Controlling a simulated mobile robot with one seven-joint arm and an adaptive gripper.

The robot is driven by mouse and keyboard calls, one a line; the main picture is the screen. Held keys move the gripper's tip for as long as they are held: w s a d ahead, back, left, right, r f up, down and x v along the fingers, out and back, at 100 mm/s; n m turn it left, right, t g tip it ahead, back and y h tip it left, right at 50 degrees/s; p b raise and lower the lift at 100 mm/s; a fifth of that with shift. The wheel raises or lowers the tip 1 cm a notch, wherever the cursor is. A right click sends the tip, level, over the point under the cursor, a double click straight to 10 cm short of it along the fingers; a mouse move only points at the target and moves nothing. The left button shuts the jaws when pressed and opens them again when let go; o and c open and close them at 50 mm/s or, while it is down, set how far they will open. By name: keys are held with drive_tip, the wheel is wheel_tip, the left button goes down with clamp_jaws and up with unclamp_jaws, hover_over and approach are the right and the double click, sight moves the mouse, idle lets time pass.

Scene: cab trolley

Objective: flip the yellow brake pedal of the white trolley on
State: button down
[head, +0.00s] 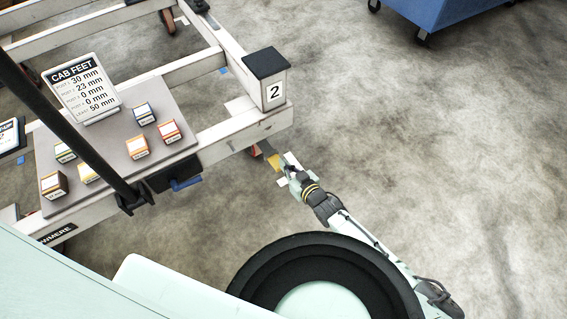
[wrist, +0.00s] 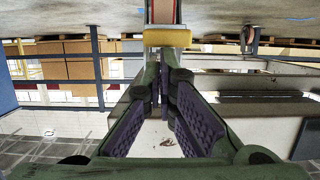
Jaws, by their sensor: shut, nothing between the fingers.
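The white trolley (head: 228,134) fills the left of the head view. Its yellow brake pedal (head: 275,161) sticks out low beneath the corner with the block marked 2. In the wrist view the yellow pedal (wrist: 167,38) is a short bar in front of a wheel, at the top centre, just beyond the fingertips. My gripper (head: 288,170) is at the pedal, on its lower right side in the head view. In the wrist view my gripper (wrist: 161,80) has its dark finger pads brought together at the tips, with nothing between them. I cannot tell whether the fingertips touch the pedal.
The block marked 2 (head: 270,80) stands on the trolley corner above the pedal. A grey board (head: 110,165) holds several small boxes and a CAB FEET sign (head: 82,85). A blue cart (head: 450,10) stands at the top right. The concrete floor (head: 430,140) to the right is clear.

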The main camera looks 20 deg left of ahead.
drive_tip(key=shift+s+d+f+b, duration=0.2)
drive_tip(key=shift+f+b, duration=0.5)
drive_tip(key=shift+f, duration=0.25)
drive_tip(key=shift+s+d+f+b, duration=0.1)
drive_tip(key=shift+d+f+b, duration=0.1)
drive_tip(key=shift+f+b, duration=0.6)
drive_tip(key=shift+f, duration=0.25)
